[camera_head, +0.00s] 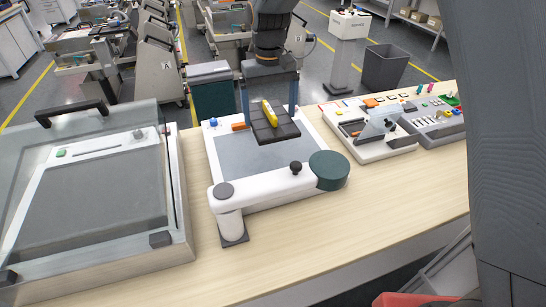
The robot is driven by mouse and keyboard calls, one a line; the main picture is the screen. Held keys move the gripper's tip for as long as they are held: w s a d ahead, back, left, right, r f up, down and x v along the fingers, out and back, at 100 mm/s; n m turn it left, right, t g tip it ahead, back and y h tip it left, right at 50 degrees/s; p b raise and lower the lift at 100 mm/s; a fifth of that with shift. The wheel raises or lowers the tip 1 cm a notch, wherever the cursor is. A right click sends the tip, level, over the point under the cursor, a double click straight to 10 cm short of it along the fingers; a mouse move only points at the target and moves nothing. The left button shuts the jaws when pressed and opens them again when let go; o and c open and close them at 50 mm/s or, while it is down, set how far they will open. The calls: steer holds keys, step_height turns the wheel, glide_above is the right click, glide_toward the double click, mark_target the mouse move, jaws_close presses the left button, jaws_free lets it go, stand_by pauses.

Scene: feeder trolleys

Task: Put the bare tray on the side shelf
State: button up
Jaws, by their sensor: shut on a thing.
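My gripper (269,110) comes down from the top with one blue finger on each side of a small dark tray (284,131). It is shut on this tray and holds it over the back part of a white machine. A long yellow object (270,114) lies on the tray, so the tray does not look bare. I cannot tell the gap between the tray and the machine beneath. No side shelf can be clearly made out.
The white machine has a grey plate (250,152), a white front arm (262,190) and a green round head (329,170). A glass-lidded box (95,205) stands left. White and grey panels with small parts (385,148) stand right. Bare wooden table (330,225) shows in front.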

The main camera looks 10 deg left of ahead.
step_height(320, 180, down, 11)
steer(key=p, duration=0.3)
steer(key=shift+f, duration=0.2)
steer(key=o, duration=0.9)
